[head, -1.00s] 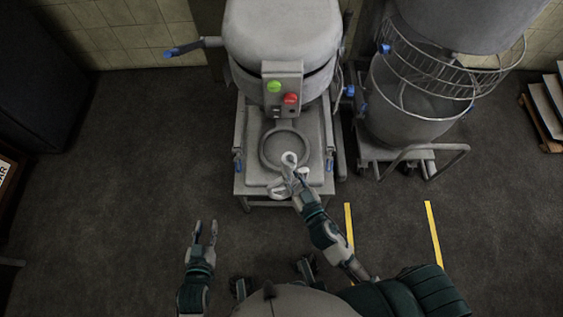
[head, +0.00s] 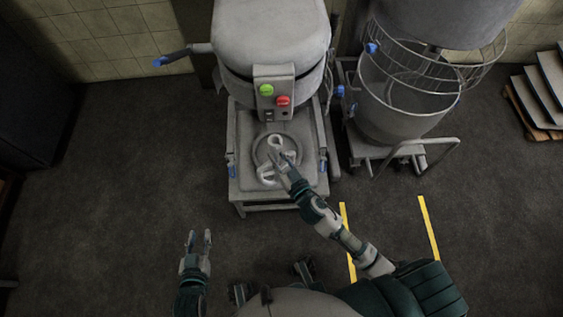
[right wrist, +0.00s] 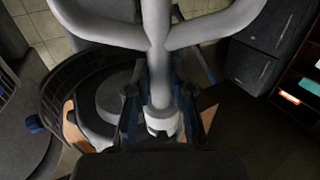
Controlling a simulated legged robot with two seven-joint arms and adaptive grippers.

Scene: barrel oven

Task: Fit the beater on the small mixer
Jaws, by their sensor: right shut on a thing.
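The small mixer (head: 268,50) stands at the top middle of the head view, with a green and a red button on its front and a flat base plate (head: 242,130) with a ring below. My right gripper (head: 284,161) is over that base plate. It is shut on the pale grey beater (head: 266,173), whose looped part shows beside the fingers. In the right wrist view, the beater's shaft (right wrist: 157,85) runs between the fingers (right wrist: 160,118) and its curved arms spread at the top. My left gripper (head: 199,242) is open and empty, low over the floor at the lower left.
A large mixer with a wire guard and bowl (head: 400,110) on a wheeled trolley stands to the right. A blue-tipped lever (head: 160,62) sticks out left of the small mixer. Yellow floor lines (head: 428,228) lie at the lower right. The floor on the left is clear.

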